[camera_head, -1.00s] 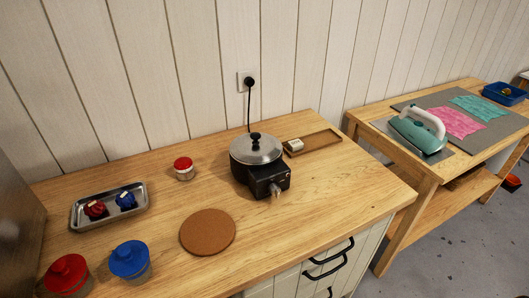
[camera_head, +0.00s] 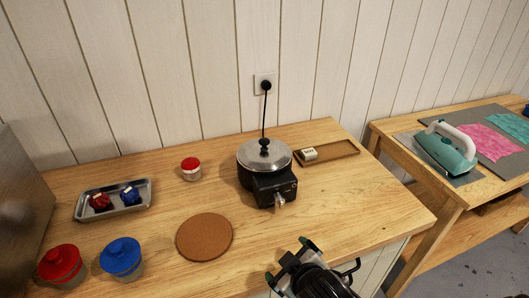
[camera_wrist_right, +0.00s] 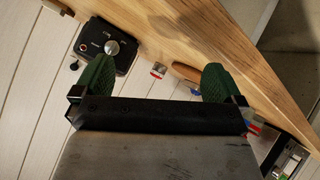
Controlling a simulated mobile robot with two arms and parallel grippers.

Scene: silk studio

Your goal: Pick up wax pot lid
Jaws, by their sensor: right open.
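The wax pot lid (camera_head: 264,153) is a silvery disc with a black knob, sitting on the black wax pot (camera_head: 274,188) on the wooden worktop. My right gripper (camera_head: 290,260) has come in at the bottom of the head view, in front of the pot and apart from it. In the right wrist view my right gripper (camera_wrist_right: 150,82) shows two green fingers spread wide with nothing between them. The wax pot also shows there (camera_wrist_right: 103,48), at the upper left beyond the left finger. My left gripper is not in view.
A round cork mat (camera_head: 204,237) lies left of the pot. A red-lidded jar (camera_head: 191,169), a metal tray (camera_head: 84,208) and red (camera_head: 60,265) and blue (camera_head: 122,257) pots stand further left. A wooden tray (camera_head: 342,149) lies right. An iron (camera_head: 447,146) rests on another table.

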